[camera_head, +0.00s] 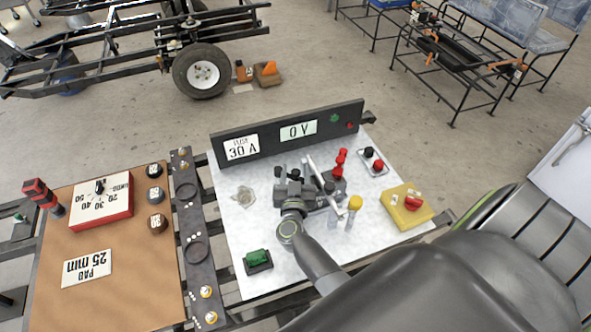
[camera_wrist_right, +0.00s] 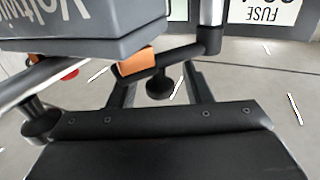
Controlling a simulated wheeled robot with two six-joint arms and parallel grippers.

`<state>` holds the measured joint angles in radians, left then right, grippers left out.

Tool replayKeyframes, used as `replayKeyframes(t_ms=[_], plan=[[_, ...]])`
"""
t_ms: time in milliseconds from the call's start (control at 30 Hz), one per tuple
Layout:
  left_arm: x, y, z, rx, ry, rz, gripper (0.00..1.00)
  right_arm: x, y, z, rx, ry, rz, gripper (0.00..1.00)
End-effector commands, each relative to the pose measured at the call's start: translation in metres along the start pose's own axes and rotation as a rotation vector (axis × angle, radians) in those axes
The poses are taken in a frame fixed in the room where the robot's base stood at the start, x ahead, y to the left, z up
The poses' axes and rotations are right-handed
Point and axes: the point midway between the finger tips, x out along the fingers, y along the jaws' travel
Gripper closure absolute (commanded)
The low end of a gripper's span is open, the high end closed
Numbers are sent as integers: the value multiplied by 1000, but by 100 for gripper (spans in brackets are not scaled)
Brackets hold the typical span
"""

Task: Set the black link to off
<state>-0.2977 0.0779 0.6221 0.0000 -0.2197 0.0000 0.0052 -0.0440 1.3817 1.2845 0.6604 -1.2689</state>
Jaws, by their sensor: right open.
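My right gripper (camera_head: 292,184) is over the middle of the white panel in the head view, with its arm coming from the lower right. In the right wrist view its two fingers (camera_wrist_right: 160,95) are apart, with a black knob (camera_wrist_right: 160,86) seen between them. A black bar with an upright post at its right end, apparently the black link (camera_wrist_right: 186,53), runs just beyond the fingers. I cannot tell if they touch it. In the head view the gripper hides much of this area; a small black post (camera_head: 278,171) shows at its left. My left gripper is not in view.
A red link (camera_head: 341,158), a yellow box with a red switch (camera_head: 406,207) and a green switch (camera_head: 258,261) are on the white panel. The display board (camera_head: 288,133) reads 30 A and 0 V. A grey box (camera_wrist_right: 80,35) is close in the wrist view.

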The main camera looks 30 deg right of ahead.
Motion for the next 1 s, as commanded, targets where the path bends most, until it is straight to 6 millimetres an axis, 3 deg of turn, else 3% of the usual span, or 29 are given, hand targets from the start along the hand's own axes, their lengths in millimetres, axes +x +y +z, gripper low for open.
replayKeyframes(t_ms=[167,500,1000], plan=[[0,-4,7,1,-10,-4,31,0,0,0,0,0,0,56],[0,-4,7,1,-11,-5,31,0,0,0,0,0,0,100],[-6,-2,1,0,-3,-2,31,-3,-3,-1,2,-2,73,100]])
